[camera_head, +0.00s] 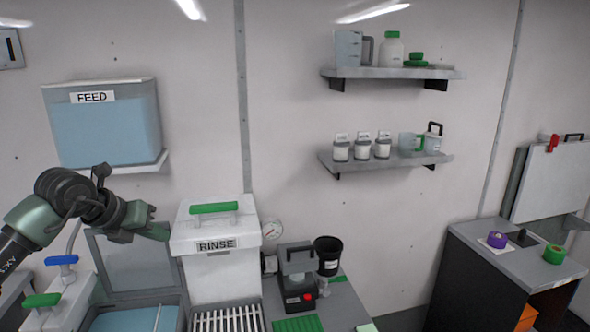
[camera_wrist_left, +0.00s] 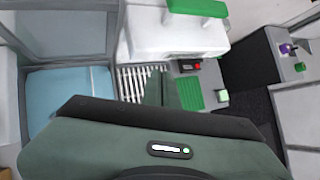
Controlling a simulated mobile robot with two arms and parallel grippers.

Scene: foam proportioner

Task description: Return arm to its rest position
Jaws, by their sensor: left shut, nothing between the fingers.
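My left arm comes in from the left in the head view, and its gripper (camera_head: 152,226) is shut and empty. It hangs in the air just left of the white box labelled RINSE (camera_head: 217,268), in front of the wall. In the left wrist view the shut green fingers (camera_wrist_left: 163,92) point over the metal rack (camera_wrist_left: 132,80) and the green ribbed mat (camera_wrist_left: 190,93). I cannot tell whether the fingers touch the RINSE box. My right gripper is not in view.
A FEED tank (camera_head: 108,135) hangs on the wall above my arm. A basin of blue liquid (camera_head: 135,319), a black machine with a cup (camera_head: 297,282) and a gauge (camera_head: 273,229) stand around the RINSE box. Wall shelves (camera_head: 392,73) and a side cabinet (camera_head: 510,258) are to the right.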

